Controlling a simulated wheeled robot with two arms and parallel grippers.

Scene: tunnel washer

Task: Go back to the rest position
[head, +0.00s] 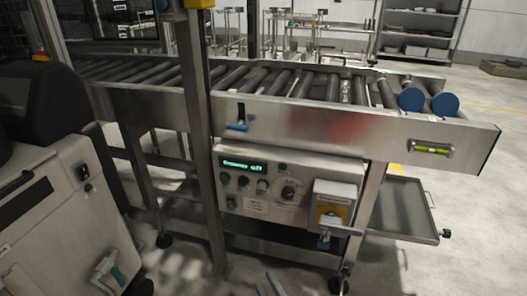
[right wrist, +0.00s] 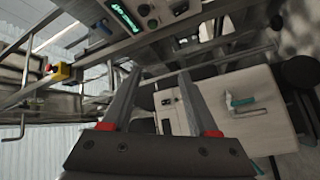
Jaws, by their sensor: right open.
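My right gripper (head: 267,285) shows only as two grey fingertips at the bottom edge of the head view. In the right wrist view, my right gripper (right wrist: 160,72) has its two fingers spread apart with nothing between them. It is in front of and below the control panel (head: 277,187), apart from it. The panel's green display (head: 242,167) seems to read "Conveyor off"; it also shows in the right wrist view (right wrist: 124,14). My left gripper is not in view.
A roller conveyor (head: 330,124) runs above the panel, with a steel post (head: 201,130) in front. A lever box (head: 335,204) juts out at the panel's right. A beige unit (head: 64,215) with a green handle stands at left. A tray (head: 395,207) sits low at right.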

